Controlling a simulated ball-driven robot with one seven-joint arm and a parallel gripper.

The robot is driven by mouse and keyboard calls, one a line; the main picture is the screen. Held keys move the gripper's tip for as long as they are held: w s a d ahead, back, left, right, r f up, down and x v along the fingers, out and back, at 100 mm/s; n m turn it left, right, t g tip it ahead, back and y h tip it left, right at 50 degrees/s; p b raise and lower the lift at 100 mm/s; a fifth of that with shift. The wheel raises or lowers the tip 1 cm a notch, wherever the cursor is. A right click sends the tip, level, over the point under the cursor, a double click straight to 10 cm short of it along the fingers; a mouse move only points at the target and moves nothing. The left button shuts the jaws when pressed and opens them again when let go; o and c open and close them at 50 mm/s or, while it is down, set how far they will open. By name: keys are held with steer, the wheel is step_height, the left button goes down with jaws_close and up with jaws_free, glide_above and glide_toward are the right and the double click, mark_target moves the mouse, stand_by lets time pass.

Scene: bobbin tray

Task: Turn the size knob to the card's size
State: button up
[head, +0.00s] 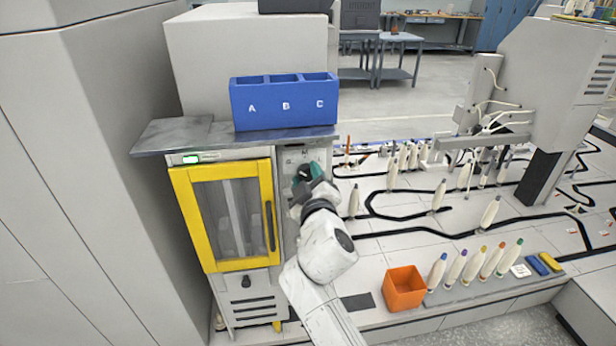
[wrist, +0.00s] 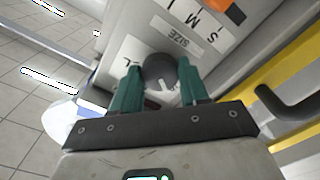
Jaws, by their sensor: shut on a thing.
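The size knob (wrist: 160,70) is a dark round knob on the light panel of the machine, with a white mark on its lower part in the wrist view. My gripper (wrist: 157,76) is shut on it, one green finger on each side. A "SIZE" label (wrist: 176,37) is beside the knob, and an "L" shows left of it. Letters including S and M (wrist: 203,28) are on the panel beyond. In the head view my gripper (head: 308,172) is at the panel and hides the knob. I cannot tell which size the mark points at, nor make out the card's size.
The yellow-framed door (head: 190,215) with a dark handle (head: 269,226) is left of my gripper. A blue A-B-C bin (head: 285,118) stands on the metal top.

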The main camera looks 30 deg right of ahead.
steer(key=shift+n, duration=0.5)
steer(key=o, duration=1.1)
steer(key=shift+c, duration=0.2)
steer(key=v, duration=1.1)
steer(key=shift+b, duration=0.4)
steer(key=shift+w, duration=0.1)
